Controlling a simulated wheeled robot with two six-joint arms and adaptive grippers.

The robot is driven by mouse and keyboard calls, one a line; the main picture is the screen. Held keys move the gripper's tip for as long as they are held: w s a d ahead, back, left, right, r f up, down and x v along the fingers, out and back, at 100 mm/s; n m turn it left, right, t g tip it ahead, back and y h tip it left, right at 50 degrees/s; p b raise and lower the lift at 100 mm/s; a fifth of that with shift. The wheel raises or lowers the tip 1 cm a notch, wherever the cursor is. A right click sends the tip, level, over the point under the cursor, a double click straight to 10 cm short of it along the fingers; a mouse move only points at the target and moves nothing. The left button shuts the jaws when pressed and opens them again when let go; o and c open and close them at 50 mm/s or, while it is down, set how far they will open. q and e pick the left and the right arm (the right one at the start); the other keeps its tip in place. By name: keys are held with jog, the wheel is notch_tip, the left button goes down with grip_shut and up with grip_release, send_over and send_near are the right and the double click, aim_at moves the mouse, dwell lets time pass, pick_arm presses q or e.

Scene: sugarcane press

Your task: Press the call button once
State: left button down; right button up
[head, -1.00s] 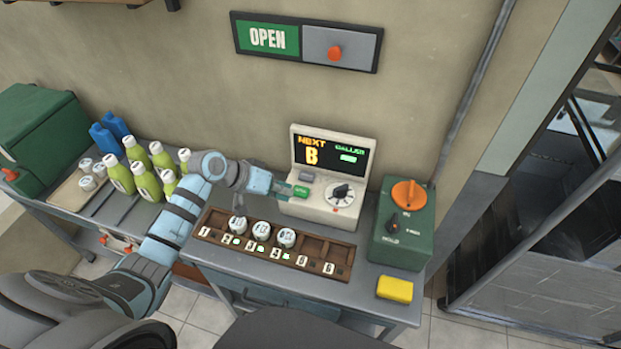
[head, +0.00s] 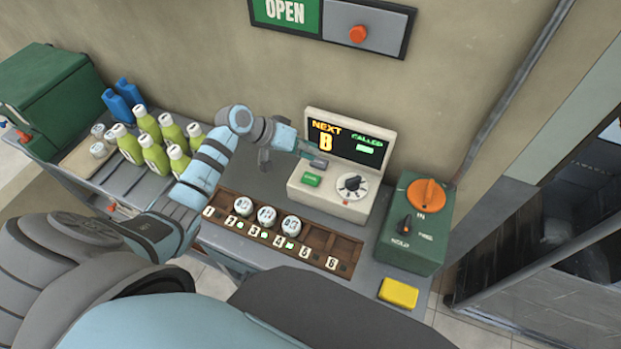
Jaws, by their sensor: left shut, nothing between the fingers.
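The cream call console (head: 318,198) stands at the back of the counter. Its dark screen (head: 345,145) reads NEXT B and CALLED, with a small green mark under CALLED. A green button (head: 312,179) with small lettering sits on its front left, with a dial (head: 352,187) to its right. My left gripper (head: 314,153) is shut and empty. It hovers in front of the screen's lower left, above and behind the green button in the picture, apart from that button. My right gripper is not in view.
A wooden rack (head: 335,243) with numbered slots and three white-lidded cups lies in front of the console. A green box with an orange knob (head: 427,196) stands right, a yellow block (head: 398,293) before it. Green bottles (head: 155,150) stand left. An OPEN sign (head: 285,12) hangs above.

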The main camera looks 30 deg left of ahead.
pick_arm(q)
jog(key=b, duration=0.5)
send_over(309, 176)
jog(key=f, duration=0.3)
jog(key=w+f, duration=0.1)
jog(key=f, duration=0.1)
jog(key=shift+f, duration=0.25)
jog(key=shift+s+f+b, duration=0.6)
jog(key=shift+f+b, duration=0.05)
jog(key=shift+f, duration=0.3)
jog(key=shift+w, duration=0.25)
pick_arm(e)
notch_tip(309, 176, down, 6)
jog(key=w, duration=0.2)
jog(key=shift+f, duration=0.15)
pick_arm(q)
jog(key=shift+s, duration=0.1)
jog(key=shift+f, duration=0.15)
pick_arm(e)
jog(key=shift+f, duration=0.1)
pick_arm(q)
jog(key=shift+f, duration=0.3)
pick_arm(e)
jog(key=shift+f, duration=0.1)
